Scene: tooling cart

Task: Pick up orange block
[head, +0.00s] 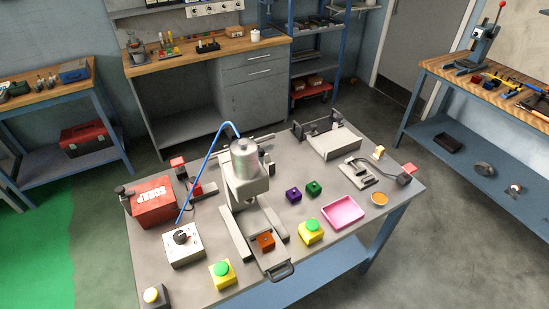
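The orange block (265,241) shows in the head view near the front middle of the grey cart top. It sits on a grey plate (271,262) with a dark handle at its front edge, in front of the grey press-like machine (246,178). Its top face is visible and nothing covers it. Neither of my grippers is in view.
A purple block (293,195) and a green block (313,188) lie behind and right. Two yellow boxes with green buttons (221,274) (311,232) flank the plate.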

